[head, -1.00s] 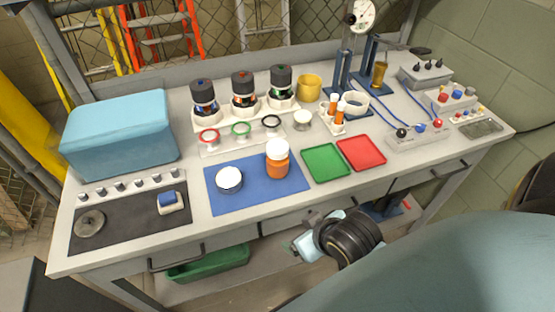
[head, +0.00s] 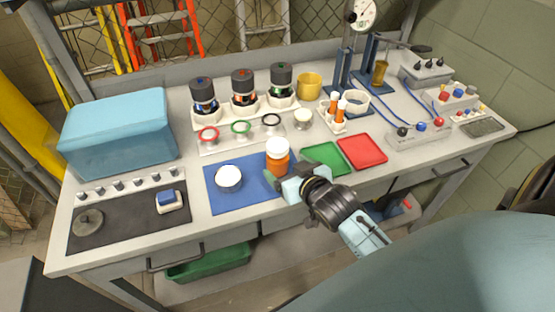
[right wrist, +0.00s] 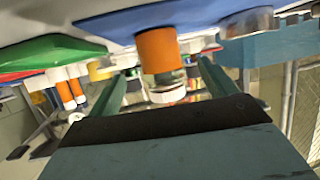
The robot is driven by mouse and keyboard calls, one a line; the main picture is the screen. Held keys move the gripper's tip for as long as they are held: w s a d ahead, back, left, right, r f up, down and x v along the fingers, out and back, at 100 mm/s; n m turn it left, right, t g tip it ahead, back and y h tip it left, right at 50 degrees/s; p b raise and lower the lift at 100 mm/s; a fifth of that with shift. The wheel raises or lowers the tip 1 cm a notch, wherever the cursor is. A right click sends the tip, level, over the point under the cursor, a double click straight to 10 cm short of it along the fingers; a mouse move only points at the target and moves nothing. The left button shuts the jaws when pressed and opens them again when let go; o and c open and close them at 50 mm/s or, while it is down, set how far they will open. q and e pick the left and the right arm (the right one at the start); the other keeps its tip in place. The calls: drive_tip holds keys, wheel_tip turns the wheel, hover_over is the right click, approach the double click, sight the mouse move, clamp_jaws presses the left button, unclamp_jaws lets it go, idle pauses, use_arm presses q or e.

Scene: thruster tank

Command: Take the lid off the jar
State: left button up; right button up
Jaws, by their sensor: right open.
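The orange jar (head: 278,164) with its white lid (head: 277,147) stands upright on the blue mat (head: 235,200). The lid sits on top of the jar. My right gripper (head: 283,178) is low at the jar's front right side, open, its fingers reaching toward the jar. In the right wrist view, which is upside down, the orange jar (right wrist: 158,48) and white lid (right wrist: 168,92) show between the two spread fingers (right wrist: 160,78). I cannot tell whether a finger touches the jar. My left gripper is not in view.
A round dish with a white top (head: 229,177) is left of the jar on the mat. Green (head: 325,157) and red (head: 362,151) trays lie to the right. A rack with orange tubes (head: 337,118) and several dark-capped bottles (head: 244,88) stand behind. A blue box (head: 120,130) is far left.

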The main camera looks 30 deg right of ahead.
sight(277, 144)
drive_tip(key=x, duration=0.6)
drive_tip(key=shift+w+f+b, duration=0.2)
drive_tip(key=shift+w+b, duration=0.05)
drive_tip(key=shift+b, duration=0.15)
drive_tip(key=c, duration=1.1)
wheel_tip(277, 144, up, 10)
drive_tip(key=shift+r+p, duration=0.1)
drive_tip(key=shift+p, duration=0.95)
drive_tip(key=shift+c, duration=0.2)
